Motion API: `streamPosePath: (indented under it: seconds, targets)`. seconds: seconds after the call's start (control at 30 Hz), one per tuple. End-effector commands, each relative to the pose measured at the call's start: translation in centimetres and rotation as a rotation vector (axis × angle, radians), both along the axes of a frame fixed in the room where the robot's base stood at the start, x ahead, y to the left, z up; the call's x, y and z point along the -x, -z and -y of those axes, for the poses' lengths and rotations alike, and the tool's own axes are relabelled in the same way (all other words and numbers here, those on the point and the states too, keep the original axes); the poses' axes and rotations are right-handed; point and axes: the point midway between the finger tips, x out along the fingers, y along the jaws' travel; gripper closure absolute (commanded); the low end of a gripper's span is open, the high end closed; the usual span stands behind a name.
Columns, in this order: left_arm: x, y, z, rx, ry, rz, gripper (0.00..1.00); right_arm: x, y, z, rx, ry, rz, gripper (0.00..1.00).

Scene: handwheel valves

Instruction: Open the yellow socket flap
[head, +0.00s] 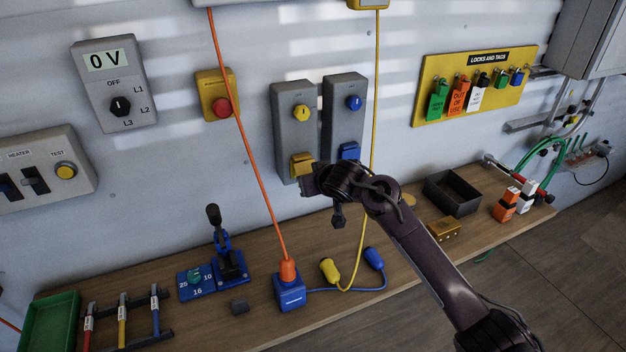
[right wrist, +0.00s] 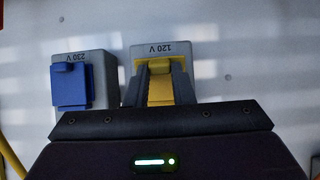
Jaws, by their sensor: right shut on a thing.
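The yellow socket flap (head: 302,163) is on the lower part of a grey wall box (head: 294,118) with a yellow knob. In the right wrist view the yellow flap (right wrist: 160,84) sits between the two fingers of my right gripper (right wrist: 160,90), under the label "120 V". My right gripper (head: 307,180) reaches the flap from the right and is shut on it. The gripper hides part of the flap, so its exact angle is hard to tell. My left gripper is not in view.
The box to the right has a blue flap (head: 349,151), close beside my gripper; it also shows in the right wrist view (right wrist: 72,86). An orange cable (head: 244,140) and a yellow cable (head: 374,90) hang nearby. Below, the bench holds a blue plug box (head: 290,294) and a black tray (head: 452,193).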

Motion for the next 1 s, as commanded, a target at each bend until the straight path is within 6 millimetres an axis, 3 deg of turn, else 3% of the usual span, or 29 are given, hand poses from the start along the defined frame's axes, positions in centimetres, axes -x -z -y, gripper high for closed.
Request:
streamPosePath:
  seconds: [0.03,0.2,0.57,1.0]
  targets:
    - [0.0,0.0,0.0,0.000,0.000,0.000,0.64,0.0,0.2,0.0,0.002,-0.001,-0.003,0.76]
    - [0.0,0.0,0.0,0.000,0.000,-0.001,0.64,0.0,0.1,0.0,0.001,-0.001,-0.002,0.56]
    - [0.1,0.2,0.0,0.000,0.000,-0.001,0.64,0.5,-0.3,0.1,-0.001,-0.003,0.001,0.56]
    - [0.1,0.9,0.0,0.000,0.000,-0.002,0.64,5.4,-3.9,1.6,-0.002,-0.002,-0.001,0.56]
